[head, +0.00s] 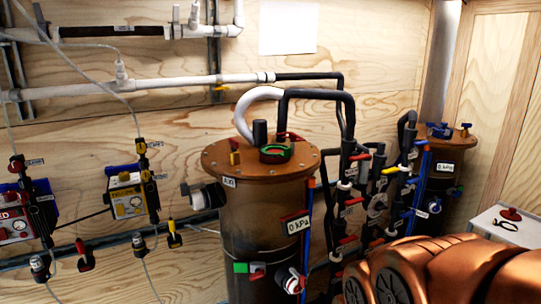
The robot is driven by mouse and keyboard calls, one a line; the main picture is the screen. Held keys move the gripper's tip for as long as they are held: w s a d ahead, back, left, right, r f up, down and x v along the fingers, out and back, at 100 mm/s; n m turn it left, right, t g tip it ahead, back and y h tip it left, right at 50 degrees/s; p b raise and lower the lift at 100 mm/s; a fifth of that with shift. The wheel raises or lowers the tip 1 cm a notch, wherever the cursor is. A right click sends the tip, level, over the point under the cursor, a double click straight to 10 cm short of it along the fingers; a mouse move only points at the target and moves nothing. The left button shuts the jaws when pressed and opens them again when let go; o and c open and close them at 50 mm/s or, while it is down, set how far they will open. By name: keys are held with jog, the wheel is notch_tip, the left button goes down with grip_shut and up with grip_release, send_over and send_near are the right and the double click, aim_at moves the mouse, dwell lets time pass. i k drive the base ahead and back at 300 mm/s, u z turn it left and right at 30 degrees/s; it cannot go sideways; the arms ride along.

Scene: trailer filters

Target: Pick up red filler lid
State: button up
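A small red lid-like piece (510,214) lies on a white surface (485,219) at the right edge of the head view. It looks like the red filler lid, but it is small in the picture. A dark plier-like tool (505,225) lies just in front of it. The large brown filter tank (265,215) in the middle has a green-rimmed filler opening (276,153) on its top, with dark red showing inside. The copper-coloured links of my arm fill the lower right. My gripper is not in view.
A second brown tank (447,170) stands at the back right, with valves and dark pipes (345,170) between the tanks. Yellow and red pump boxes (127,200) hang on the left wall. A white pipe (140,86) runs along the plywood wall.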

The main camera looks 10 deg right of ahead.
aim_at(511, 215)
jog(key=u, duration=0.15)
jog(key=k, duration=0.4)
jog(key=z, duration=1.55)
jog(key=i, duration=0.9)
jog(key=z, duration=0.7)
jog(key=i, duration=1.45)
jog(key=u, duration=0.9)
jog(key=i, duration=0.7)
jog(key=u, duration=0.55)
